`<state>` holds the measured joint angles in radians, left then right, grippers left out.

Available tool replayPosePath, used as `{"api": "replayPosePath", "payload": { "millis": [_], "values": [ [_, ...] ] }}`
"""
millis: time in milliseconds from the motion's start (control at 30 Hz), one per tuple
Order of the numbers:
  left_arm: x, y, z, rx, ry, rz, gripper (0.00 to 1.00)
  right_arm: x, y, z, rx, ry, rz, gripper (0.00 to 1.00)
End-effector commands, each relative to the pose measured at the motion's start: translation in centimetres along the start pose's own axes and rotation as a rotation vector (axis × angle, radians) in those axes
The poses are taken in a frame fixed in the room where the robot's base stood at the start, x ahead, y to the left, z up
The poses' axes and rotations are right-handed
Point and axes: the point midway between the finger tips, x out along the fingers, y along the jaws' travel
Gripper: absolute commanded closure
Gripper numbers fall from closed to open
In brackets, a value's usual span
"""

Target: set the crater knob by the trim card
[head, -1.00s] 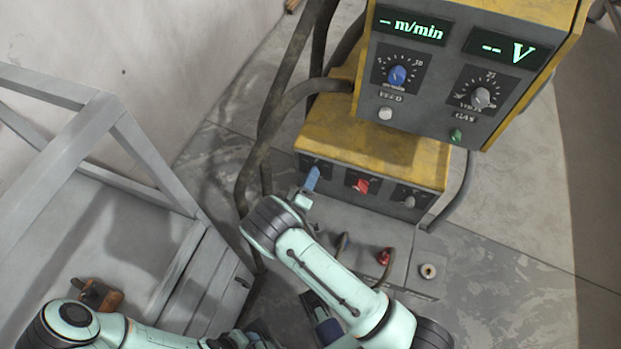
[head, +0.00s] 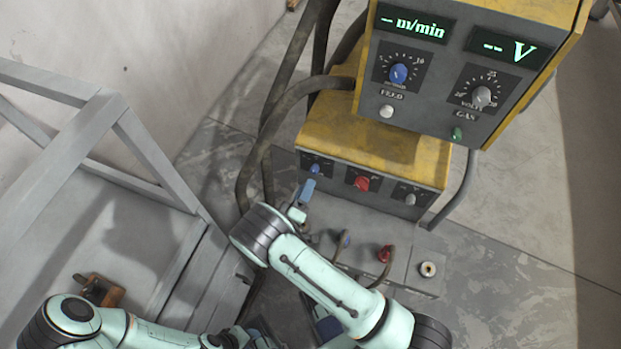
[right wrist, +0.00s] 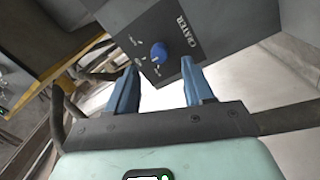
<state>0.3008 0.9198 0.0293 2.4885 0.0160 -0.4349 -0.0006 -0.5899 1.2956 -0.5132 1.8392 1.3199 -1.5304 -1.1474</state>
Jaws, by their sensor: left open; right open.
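The crater knob is a small blue knob (head: 314,169) at the left of the lower yellow box's front panel. In the right wrist view the blue knob (right wrist: 159,52) sits on a dark plate lettered CRATER. My right gripper (head: 303,192) is open just below the knob in the head view. In the right wrist view its blue fingers (right wrist: 158,72) stand apart, with the knob ahead between their tips and no visible contact. My left gripper (head: 243,338) is low in the head view, mostly cut off by the frame edge. I cannot make out a trim card.
A red knob (head: 359,183) and a grey knob (head: 410,199) share the lower panel. Above hangs a display unit with feed (head: 398,74) and voltage (head: 481,97) knobs. Thick cables run down its left. A grey frame (head: 150,150) stands left, with an orange-brown object (head: 98,290).

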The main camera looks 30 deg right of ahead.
Motion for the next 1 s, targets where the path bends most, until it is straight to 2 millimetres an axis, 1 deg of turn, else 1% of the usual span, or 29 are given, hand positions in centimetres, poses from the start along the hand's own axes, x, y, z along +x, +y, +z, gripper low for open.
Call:
{"api": "replayPosePath", "payload": {
  "millis": [33, 200, 300, 400, 600, 1000],
  "values": [
    [-0.1, 0.0, 0.0, 0.000, -0.001, 0.000, 0.57, -1.4, 0.0, -0.1, -0.002, 0.003, -0.003, 0.48],
    [-0.2, 0.0, 0.1, 0.000, -0.003, -0.001, 0.57, -5.0, 0.0, 0.0, -0.001, 0.002, -0.003, 0.48],
    [-0.2, 0.0, 0.1, -0.001, -0.003, -0.001, 0.57, -6.6, 0.0, 0.0, -0.001, 0.002, -0.002, 0.48],
    [-0.2, 0.0, 0.1, -0.001, -0.004, -0.001, 0.57, -7.7, 0.0, 0.1, -0.002, 0.000, -0.001, 0.48],
    [-0.2, 0.0, 0.1, -0.001, -0.004, -0.001, 0.57, -8.5, 0.0, 0.1, -0.001, -0.001, 0.000, 0.48],
    [-0.2, 0.0, 0.1, -0.001, -0.004, -0.001, 0.57, -8.4, 0.0, 0.1, -0.001, -0.001, 0.000, 0.48]
  ]
}}
